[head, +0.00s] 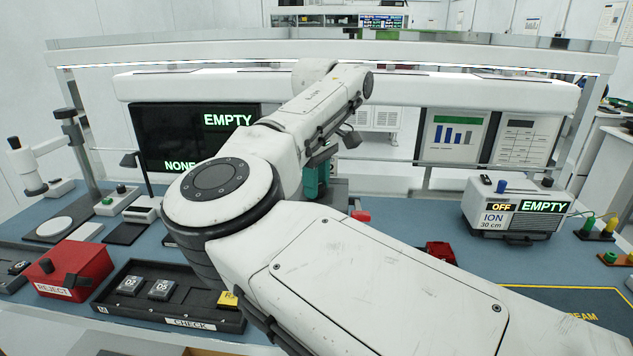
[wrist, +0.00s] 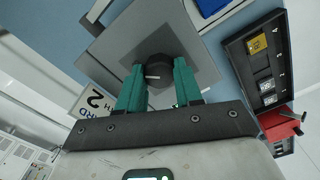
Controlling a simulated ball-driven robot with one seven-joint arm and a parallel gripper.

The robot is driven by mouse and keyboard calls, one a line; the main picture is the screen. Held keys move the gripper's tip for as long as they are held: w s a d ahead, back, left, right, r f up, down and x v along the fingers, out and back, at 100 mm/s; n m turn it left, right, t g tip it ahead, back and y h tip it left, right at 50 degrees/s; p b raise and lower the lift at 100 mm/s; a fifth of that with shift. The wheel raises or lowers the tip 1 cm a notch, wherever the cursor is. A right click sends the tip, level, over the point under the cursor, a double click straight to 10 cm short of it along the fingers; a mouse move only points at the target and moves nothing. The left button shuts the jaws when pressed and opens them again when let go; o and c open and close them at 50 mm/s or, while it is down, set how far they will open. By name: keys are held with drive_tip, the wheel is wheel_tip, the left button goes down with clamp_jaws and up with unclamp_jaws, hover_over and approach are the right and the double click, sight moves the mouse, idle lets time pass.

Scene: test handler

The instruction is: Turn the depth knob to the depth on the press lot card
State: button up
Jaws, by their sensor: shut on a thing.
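My gripper (wrist: 158,70) is shut on the round black depth knob (wrist: 154,76) in the wrist view, one green finger on each side. The knob sits on a grey square plate (wrist: 195,38).
A dark CHECK tray (head: 215,325) with several blocks and a red REJECT bin (head: 75,270) stand at the front left. A dark screen (head: 165,140) reads EMPTY and NONE. The ION unit (head: 512,205) stands at the right.

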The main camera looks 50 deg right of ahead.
drive_tip(key=n, duration=0.4)
drive_tip(key=shift+n+b, duration=0.3)
drive_tip(key=shift+b, duration=0.1)
drive_tip(key=shift+n, duration=1.8)
drive_tip(key=o, duration=1)
drive_tip(key=shift+o, duration=0.2)
wheel_tip(320, 180, up, 11)
drive_tip(key=shift+b, duration=0.45)
drive_tip(key=shift+f, duration=0.1)
